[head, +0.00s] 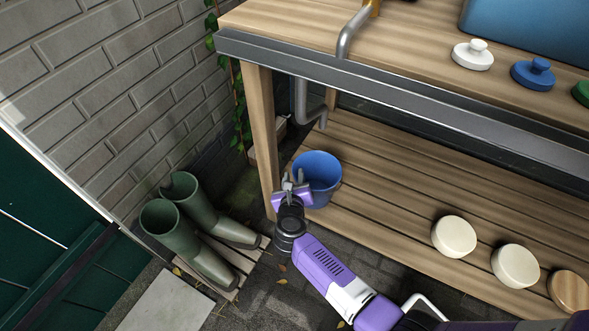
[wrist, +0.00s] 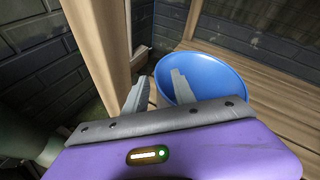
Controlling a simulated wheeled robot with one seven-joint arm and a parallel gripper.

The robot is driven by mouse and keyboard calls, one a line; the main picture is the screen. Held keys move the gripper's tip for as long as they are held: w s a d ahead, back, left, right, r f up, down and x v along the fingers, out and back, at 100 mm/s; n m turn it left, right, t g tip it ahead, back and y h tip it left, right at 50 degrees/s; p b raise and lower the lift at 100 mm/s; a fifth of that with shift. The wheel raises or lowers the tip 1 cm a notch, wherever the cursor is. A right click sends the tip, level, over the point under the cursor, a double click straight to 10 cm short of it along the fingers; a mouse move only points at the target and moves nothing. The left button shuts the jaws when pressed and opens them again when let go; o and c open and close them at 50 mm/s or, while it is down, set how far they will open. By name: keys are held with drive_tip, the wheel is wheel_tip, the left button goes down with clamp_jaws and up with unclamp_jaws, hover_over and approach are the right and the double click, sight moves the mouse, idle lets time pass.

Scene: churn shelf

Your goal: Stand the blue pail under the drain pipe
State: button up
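The blue pail (head: 325,172) stands upright on the slatted lower shelf, close to the front left post. It also shows in the wrist view (wrist: 215,75), its mouth open upward. The grey drain pipe (head: 301,103) comes down under the worktop and bends right; its end shows above and behind the pail's rim in the head view. My gripper (head: 292,182) is at the pail's near left side, fingers apart. In the wrist view my gripper (wrist: 160,88) has its right finger overlapping the pail and its left finger outside it. Whether they touch the pail I cannot tell.
The wooden front post (head: 262,130) is close left of my gripper. Green boots (head: 190,225) stand on a small pallet (head: 235,258) at left. The shelf between pail and lids is clear.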

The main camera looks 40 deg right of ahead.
drive_tip(key=s+a+r+m+t+y+p, duration=0.1)
drive_tip(key=s+a+r+m+y, duration=0.2)
drive_tip(key=s+r+m, duration=0.6)
drive_tip(key=s+a+r+m+t+y+p, duration=0.1)
drive_tip(key=s+a+r+m, duration=0.5)
drive_tip(key=s, duration=1)
drive_tip(key=s+a+r+m+t+y, duration=0.2)
drive_tip(key=s+a+r+m+y, duration=0.3)
drive_tip(key=s+r+m, duration=0.7)
drive_tip(key=s+m, duration=0.1)
drive_tip(key=m, duration=0.3)
drive_tip(key=shift+s+a+m+t+p, duration=0.25)
drive_tip(key=shift+a+m+t+p, duration=0.05)
drive_tip(key=shift+a+p, duration=0.1)
drive_tip(key=shift+r, duration=0.1)
wheel_tip(320, 180, up, 26)
drive_tip(key=p, duration=2.6)
